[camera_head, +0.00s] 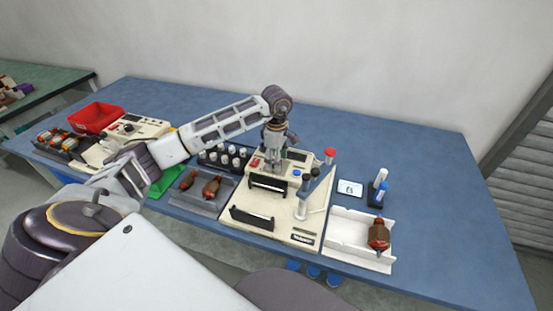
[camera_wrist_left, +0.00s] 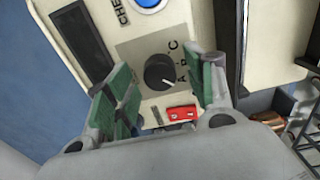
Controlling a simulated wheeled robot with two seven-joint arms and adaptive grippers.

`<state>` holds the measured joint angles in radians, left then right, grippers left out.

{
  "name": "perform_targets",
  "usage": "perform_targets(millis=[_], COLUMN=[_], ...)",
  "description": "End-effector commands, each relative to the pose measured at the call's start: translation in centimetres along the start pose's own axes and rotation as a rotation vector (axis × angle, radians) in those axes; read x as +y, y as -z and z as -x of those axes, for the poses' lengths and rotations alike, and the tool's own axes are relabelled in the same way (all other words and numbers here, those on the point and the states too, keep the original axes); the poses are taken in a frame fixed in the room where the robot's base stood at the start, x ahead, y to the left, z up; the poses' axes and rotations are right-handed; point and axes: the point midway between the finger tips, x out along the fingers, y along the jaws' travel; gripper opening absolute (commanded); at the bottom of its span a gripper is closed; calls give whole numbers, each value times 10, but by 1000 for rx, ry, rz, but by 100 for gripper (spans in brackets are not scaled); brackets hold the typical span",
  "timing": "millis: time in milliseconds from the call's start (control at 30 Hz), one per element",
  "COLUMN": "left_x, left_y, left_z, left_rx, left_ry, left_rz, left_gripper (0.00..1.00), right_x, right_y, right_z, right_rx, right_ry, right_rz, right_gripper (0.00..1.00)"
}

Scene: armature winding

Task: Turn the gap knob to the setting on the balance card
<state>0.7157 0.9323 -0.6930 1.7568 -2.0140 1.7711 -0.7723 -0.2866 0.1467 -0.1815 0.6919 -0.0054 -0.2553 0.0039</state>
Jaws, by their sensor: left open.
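The gap knob (camera_wrist_left: 159,72) is a round dark knob on a grey plate of the cream machine (camera_head: 310,231), with letters A, B and C beside it in the left wrist view. A pale mark on it lies at its lower right, nearest A. My left gripper (camera_head: 275,160) is above the machine's back panel. In the left wrist view its green-padded fingers (camera_wrist_left: 160,92) are open, one on each side of the knob and apart from it. A small white card (camera_head: 350,188) lies right of the machine; its print is too small to read. My right gripper is not in view.
A red switch (camera_wrist_left: 181,113) and blue button (camera_wrist_left: 150,3) flank the knob. A red-topped post (camera_head: 330,156) stands close right of the gripper. A white tray (camera_head: 345,240) holds a brown armature (camera_head: 378,236). The table's back right is clear.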

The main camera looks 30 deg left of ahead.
Motion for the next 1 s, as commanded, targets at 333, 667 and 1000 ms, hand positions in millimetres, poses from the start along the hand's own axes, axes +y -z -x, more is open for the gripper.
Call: perform_targets(millis=[333, 667, 1000], left_x=[0, 0, 1], left_y=[0, 0, 0], left_z=[0, 0, 1], left_rx=[0, 0, 1], left_ry=[0, 0, -2], left_rz=[0, 6, 92], left_gripper=[23, 7, 7], right_x=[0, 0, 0], right_y=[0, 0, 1], right_z=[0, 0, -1], right_rx=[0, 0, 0], right_ry=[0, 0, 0], right_rz=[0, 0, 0], right_gripper=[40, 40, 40])
